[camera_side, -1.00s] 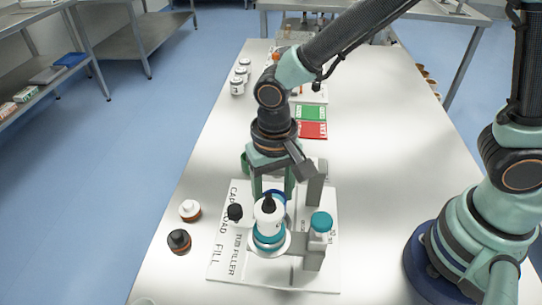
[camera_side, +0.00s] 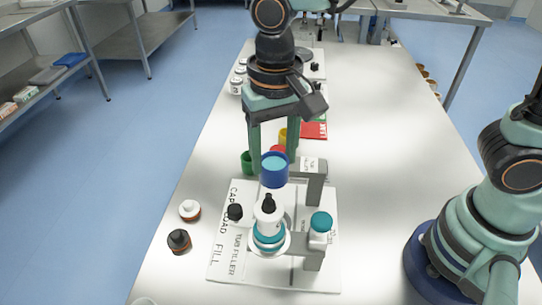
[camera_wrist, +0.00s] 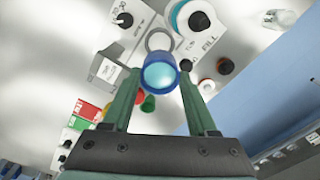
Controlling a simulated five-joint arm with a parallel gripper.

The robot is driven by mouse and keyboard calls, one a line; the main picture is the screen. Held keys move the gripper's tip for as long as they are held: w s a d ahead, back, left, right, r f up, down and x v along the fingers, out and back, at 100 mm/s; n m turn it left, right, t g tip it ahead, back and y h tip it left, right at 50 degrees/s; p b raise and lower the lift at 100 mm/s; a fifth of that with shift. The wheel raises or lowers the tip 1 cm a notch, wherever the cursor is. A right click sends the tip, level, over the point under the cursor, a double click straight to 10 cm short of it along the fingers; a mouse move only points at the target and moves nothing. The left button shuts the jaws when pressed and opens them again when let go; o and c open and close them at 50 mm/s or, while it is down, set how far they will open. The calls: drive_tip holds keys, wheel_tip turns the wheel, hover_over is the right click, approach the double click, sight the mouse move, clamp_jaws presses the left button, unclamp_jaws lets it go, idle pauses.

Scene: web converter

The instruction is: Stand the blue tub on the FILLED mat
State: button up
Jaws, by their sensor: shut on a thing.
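The blue tub (camera_side: 273,172) is upright between the fingers of my gripper (camera_side: 273,158), with light blue contents showing at its open top. My gripper is shut on it and holds it raised above the back of the white filler board (camera_side: 222,262). The wrist view also shows the tub (camera_wrist: 159,74) between the fingertips. A red mat (camera_side: 315,131) lies farther back on the table, with a green mat behind it mostly hidden by my gripper. The wrist view shows the green mat (camera_wrist: 76,124) beside the red one. The mat lettering is too small to read surely.
A green tub (camera_side: 246,163) and a red tub (camera_side: 277,149) stand close behind the blue tub, with a yellow one partly hidden. A grey post (camera_side: 316,185) and teal-capped nozzle (camera_side: 267,222) rise from the board. White jars (camera_side: 237,85) stand back left.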

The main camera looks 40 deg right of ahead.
wheel_tip(320, 180, up, 9)
drive_tip(key=w+d, duration=0.4)
drive_tip(key=d, duration=0.5)
drive_tip(key=w+d, duration=0.4)
drive_tip(key=d, duration=0.6)
drive_tip(key=f, duration=2.4)
drive_tip(key=shift+s+a+f, duration=0.1)
drive_tip(key=shift+a+f, duration=0.1)
drive_tip(key=shift+a, duration=0.1)
drive_tip(key=o, duration=1.4)
drive_tip(key=shift+f, duration=0.1)
